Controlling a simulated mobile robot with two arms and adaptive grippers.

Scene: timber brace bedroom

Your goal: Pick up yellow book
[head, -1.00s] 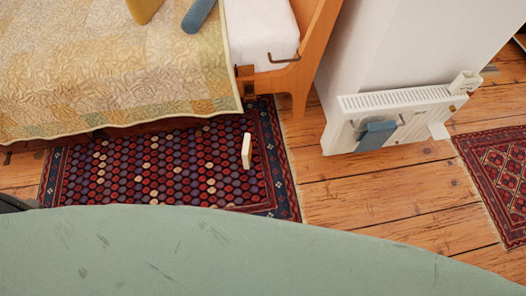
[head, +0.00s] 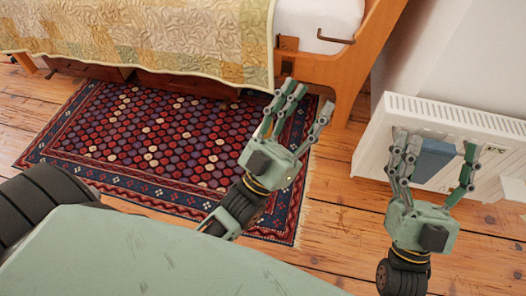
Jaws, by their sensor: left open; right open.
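A thin pale yellow sliver (head: 266,126) shows beside the fingers of my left gripper (head: 307,98), over the right part of the patterned rug. It looks like the edge of the upright book, and the gripper hides most of it. My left gripper is open, with its fingers spread and pointing up the picture towards the bed. I cannot tell whether it touches the book.
The red and blue rug (head: 150,140) lies on the plank floor beside the bed with its quilt (head: 170,40). The wooden bed end (head: 350,75) stands behind my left gripper. The white radiator (head: 370,150) is at the right. Floor (head: 335,210) shows between my grippers.

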